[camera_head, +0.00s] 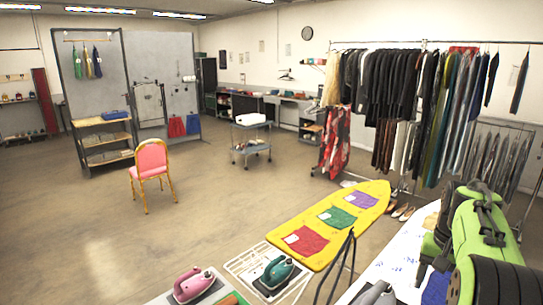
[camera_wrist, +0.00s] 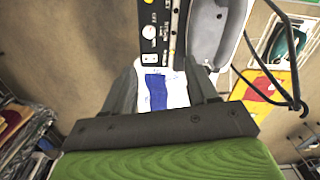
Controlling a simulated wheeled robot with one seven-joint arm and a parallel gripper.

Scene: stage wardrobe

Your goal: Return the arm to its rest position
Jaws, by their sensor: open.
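My arm, green and black, reaches in from the lower right of the head view; I cannot make out my gripper's fingers there. In the wrist view my gripper (camera_wrist: 166,72) points down with its two grey fingers apart. Nothing is held between them. Below them is a white surface with a blue patch (camera_wrist: 157,92); it also shows beside my arm in the head view as a white board (camera_head: 397,262).
A dark control panel (camera_wrist: 153,32) and a grey rounded object (camera_wrist: 208,32) are close ahead of the fingers. A yellow board (camera_head: 372,193) holds red, green and purple cloths. A pink iron (camera_head: 191,286) and a teal iron (camera_head: 275,271) stand nearby. The left floor is open around a pink chair (camera_head: 151,161).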

